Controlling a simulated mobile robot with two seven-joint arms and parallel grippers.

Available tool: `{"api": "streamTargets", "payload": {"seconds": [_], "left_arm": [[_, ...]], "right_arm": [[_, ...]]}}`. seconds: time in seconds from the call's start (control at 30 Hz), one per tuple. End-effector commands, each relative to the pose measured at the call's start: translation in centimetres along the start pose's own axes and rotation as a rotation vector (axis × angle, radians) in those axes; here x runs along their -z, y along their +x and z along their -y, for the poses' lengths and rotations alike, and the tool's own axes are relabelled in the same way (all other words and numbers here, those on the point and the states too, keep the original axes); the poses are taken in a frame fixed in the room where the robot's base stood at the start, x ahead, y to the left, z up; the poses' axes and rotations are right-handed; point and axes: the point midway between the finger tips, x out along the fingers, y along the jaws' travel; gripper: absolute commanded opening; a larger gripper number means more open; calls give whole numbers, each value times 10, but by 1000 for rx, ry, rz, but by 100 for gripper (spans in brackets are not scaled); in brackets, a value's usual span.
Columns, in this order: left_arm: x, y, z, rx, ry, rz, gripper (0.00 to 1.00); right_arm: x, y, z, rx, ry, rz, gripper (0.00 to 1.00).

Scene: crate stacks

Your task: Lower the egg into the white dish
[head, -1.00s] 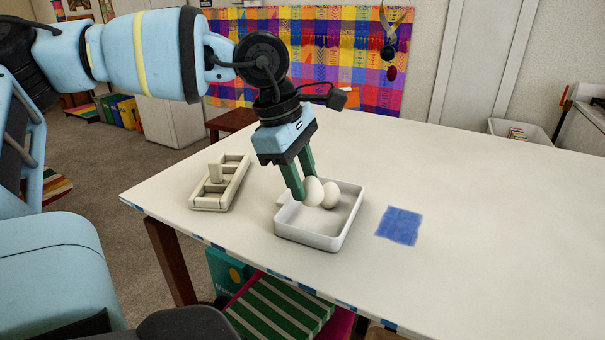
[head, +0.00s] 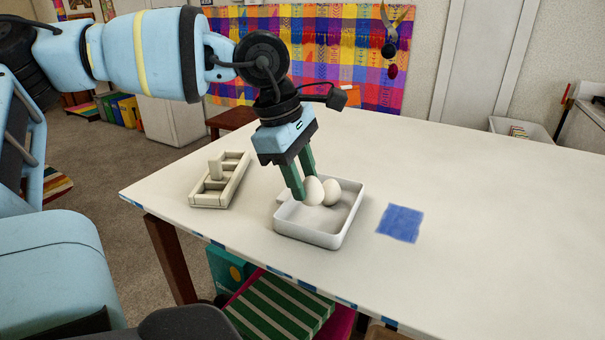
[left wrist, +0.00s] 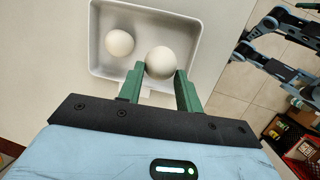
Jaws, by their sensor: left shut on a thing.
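The white dish (head: 350,222) is a shallow square tray on the table; it also shows in the left wrist view (left wrist: 96,52). My left gripper (head: 304,198) is over the dish, its green fingers pointing down. It is shut on a white egg (head: 314,190), which shows between the fingertips in the left wrist view (left wrist: 161,62). A second white egg (head: 331,192) lies in the dish, close behind the held one in the head view; the left wrist view shows it apart (left wrist: 119,43). Whether the held egg touches the dish floor cannot be told. My right gripper is not in view.
A cream slotted wooden rack (head: 212,200) stands left of the dish. A flat blue cloth square (head: 400,225) lies to its right. The table (head: 480,220) is otherwise clear on the right. A grey bin (head: 522,130) is beyond the far edge.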

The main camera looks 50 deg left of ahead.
Motion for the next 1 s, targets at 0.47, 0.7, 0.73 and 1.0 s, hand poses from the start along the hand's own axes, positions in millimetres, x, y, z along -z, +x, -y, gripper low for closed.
{"api": "streamTargets", "payload": {"seconds": [0.47, 0.7, 0.73, 1.0], "left_arm": [[2, 6, 1, 0, 0, 0, 27], [2, 9, 1, 0, 0, 0, 27], [2, 10, 1, 0, 0, 0, 27], [3, 13, 2, 0, 0, 0, 27]], "right_arm": [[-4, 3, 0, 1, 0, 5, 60], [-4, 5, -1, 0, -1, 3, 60], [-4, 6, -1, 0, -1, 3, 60], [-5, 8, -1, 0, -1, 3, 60]]}}
